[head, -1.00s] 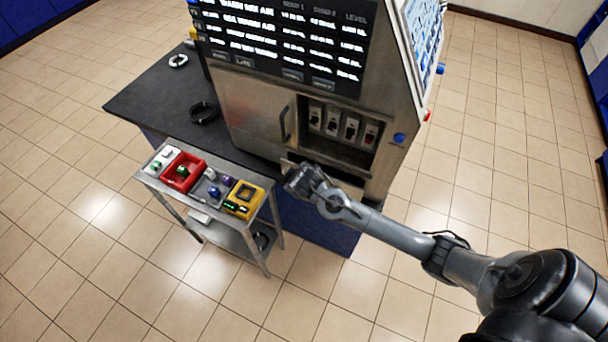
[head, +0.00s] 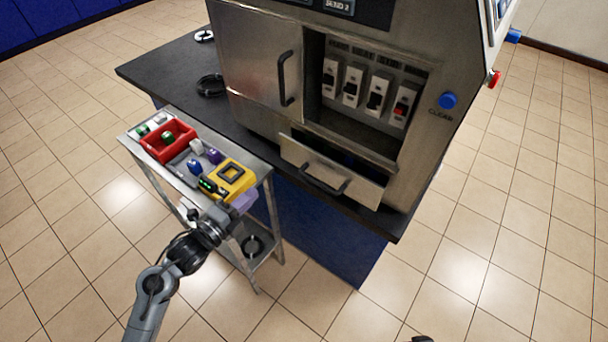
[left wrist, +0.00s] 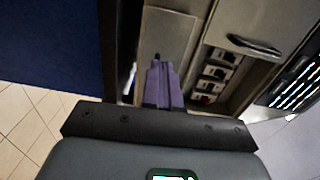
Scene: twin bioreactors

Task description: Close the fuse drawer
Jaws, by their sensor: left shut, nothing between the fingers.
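The fuse drawer (head: 355,187) is pulled partly out of the metal cabinet, below the row of fuse switches. Its dark handle (head: 325,181) is on the front, and the dark inside shows behind the front panel. My left gripper (head: 243,201), with purple fingertips, is shut and empty. In the head view it is left of and lower than the drawer, by the cart's right end, apart from the handle. In the left wrist view the shut fingers (left wrist: 164,82) point toward the drawer front (left wrist: 168,35).
A small cart (head: 262,172) with a red bin (head: 168,142) and a yellow meter (head: 232,178) stands at the left. A cabinet door with a tall handle (head: 287,78) is above left of the drawer. A blue button (head: 447,101) is at the right. Floor in front is clear.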

